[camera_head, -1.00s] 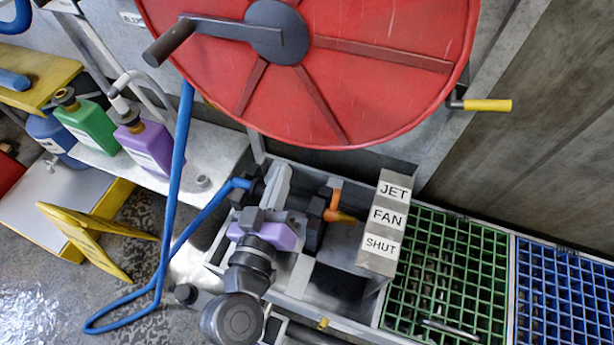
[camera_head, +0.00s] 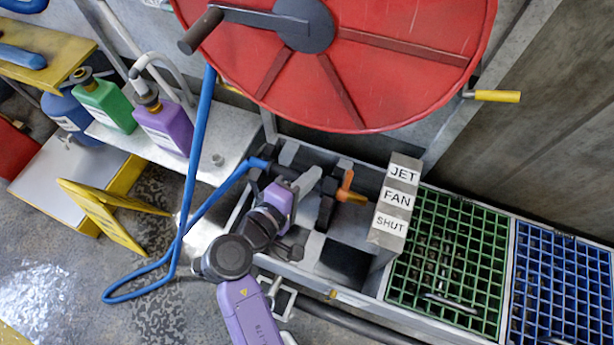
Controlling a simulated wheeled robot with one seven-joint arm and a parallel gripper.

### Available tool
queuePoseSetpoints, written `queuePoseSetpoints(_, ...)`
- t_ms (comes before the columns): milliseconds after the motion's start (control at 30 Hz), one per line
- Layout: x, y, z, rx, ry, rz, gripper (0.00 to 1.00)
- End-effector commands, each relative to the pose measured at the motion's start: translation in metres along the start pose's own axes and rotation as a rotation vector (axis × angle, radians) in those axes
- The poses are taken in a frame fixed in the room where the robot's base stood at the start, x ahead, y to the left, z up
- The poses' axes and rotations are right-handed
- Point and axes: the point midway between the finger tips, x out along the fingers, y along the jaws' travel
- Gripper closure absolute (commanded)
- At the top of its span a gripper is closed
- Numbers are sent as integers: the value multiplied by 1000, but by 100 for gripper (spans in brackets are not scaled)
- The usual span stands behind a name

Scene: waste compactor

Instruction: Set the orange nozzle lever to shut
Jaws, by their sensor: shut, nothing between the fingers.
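The orange nozzle lever (camera_head: 350,190) sits on the dark nozzle body (camera_head: 326,208). Its tip points right and looks level with the FAN label in the picture. A grey block (camera_head: 384,239) carries the labels JET (camera_head: 403,173), FAN (camera_head: 397,199) and SHUT (camera_head: 390,223), from far to near. My gripper (camera_head: 309,180) is at the end of my purple and dark wrist, left of the nozzle and apart from the lever. It is shut and empty; its fingertips are hard to make out against the grey fixture.
A red hose reel (camera_head: 390,80) with a crank hangs above the fixture. A blue hose (camera_head: 197,140) runs down and loops on the floor. Green (camera_head: 435,260) and blue (camera_head: 560,285) grates lie right. Bottles and a yellow floor sign (camera_head: 100,215) stand left.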

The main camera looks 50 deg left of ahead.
Motion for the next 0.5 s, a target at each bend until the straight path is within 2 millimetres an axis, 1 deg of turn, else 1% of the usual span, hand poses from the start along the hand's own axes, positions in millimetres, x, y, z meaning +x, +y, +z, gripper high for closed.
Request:
queuePoseSetpoints(33,11,-1,0,0,-2,1,100)
queuePoseSetpoints(100,24,0,0,1,-3,1,100)
queuePoseSetpoints(333,62,0,0,2,-1,1,100)
queuePoseSetpoints(400,55,0,11,3,0,-3,100)
queuePoseSetpoints(500,51,0,22,3,0,-2,100)
